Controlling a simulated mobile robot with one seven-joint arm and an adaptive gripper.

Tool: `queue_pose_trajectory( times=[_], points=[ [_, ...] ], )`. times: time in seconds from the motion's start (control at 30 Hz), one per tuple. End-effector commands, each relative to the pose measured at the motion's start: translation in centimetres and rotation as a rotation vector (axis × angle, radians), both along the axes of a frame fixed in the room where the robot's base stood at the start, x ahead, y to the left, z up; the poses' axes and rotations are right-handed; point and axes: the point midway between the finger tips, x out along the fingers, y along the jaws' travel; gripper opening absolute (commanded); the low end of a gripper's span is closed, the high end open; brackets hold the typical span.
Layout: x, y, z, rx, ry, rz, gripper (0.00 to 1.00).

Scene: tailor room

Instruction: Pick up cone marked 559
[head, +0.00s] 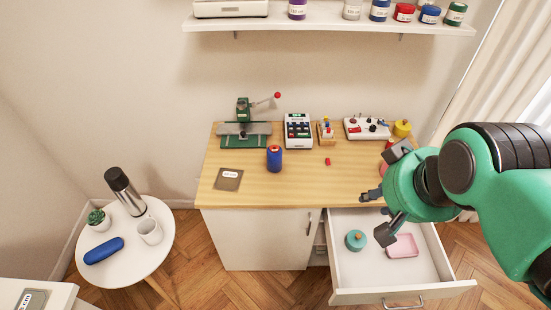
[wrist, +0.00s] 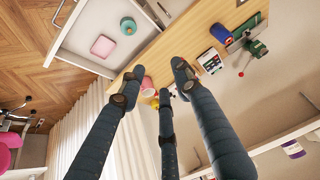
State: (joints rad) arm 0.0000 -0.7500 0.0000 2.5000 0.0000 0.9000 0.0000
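No label reading 559 is legible in either view. Spool-like items with small labels stand on the wall shelf: a purple one (head: 297,9), a white one (head: 352,10), a red one (head: 404,12), a green one (head: 455,14) and two blue ones. A blue spool (head: 274,160) stands upright on the desk; its marking is unreadable. My gripper (head: 379,214) is above the desk's front right edge and the drawer, its three fingers spread and empty. In the wrist view my gripper (wrist: 157,80) has a pink object (wrist: 147,85) beyond its fingers, partly hidden.
The desk's front middle is clear.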

Motion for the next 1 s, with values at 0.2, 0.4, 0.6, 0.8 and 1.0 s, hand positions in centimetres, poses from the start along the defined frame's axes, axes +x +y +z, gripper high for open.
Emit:
queue_pose_trajectory(
  times=[0.2, 0.4, 0.6, 0.8, 1.0],
  points=[
    [0.0, 0.0, 0.0, 0.0, 0.0, 0.0, 0.33],
    [0.0, 0.0, 0.0, 0.0, 0.0, 0.0, 0.43],
    [0.0, 0.0, 0.0, 0.0, 0.0, 0.0, 0.67],
    [0.0, 0.01, 0.01, 0.0, 0.0, 0.0, 0.67],
    [0.81, 0.17, 0.44, 0.003, 0.009, -0.002, 0.67]
  ],
)
